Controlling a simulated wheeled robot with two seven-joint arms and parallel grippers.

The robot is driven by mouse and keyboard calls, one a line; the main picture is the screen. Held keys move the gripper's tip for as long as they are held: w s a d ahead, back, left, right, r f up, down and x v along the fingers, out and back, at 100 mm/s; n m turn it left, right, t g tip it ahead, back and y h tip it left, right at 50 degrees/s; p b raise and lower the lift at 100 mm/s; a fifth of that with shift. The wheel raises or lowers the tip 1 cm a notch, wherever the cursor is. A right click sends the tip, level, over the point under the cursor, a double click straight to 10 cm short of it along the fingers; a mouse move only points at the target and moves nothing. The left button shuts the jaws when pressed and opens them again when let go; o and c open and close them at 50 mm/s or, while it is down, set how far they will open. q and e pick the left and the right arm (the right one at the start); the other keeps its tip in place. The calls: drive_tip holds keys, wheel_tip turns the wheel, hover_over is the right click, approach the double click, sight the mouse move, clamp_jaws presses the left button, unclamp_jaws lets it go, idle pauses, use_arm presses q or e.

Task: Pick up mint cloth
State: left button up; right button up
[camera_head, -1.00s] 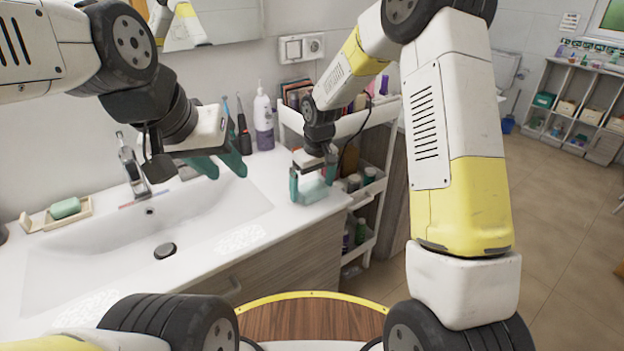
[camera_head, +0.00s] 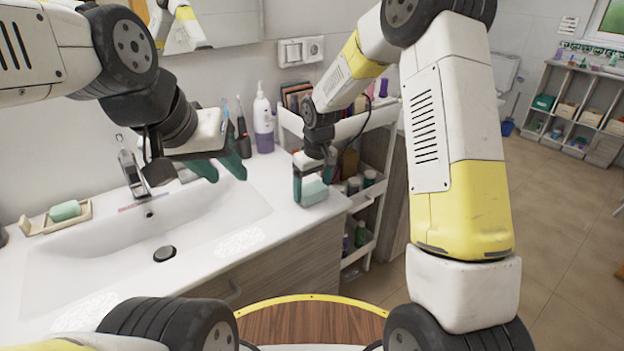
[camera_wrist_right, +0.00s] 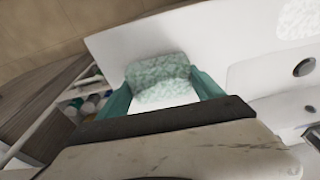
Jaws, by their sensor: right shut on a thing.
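The mint cloth (camera_head: 314,189) is a small pale green piece at the front right of the white counter, right of the basin. In the right wrist view the mint cloth (camera_wrist_right: 160,78) has a mottled surface and sits between both teal fingers. My right gripper (camera_head: 312,181) points down there and is shut on the cloth. I cannot tell whether the cloth is clear of the counter. My left gripper (camera_head: 221,168) is over the back of the basin, with its teal fingers apart and nothing between them.
The white basin (camera_head: 110,250) fills the left of the counter, with a faucet (camera_head: 132,168) behind it. A green soap bar (camera_head: 65,210) lies in a dish at left. A pump bottle (camera_head: 263,122) stands at the back. A shelf cart (camera_head: 372,195) with bottles adjoins the counter's right.

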sight(311, 186)
wheel_tip(311, 186, up, 3)
drive_tip(key=shift+r, duration=0.2)
drive_tip(key=s+d+r, duration=0.1)
drive_tip(key=s, duration=1.5)
drive_tip(key=shift+d, duration=0.35)
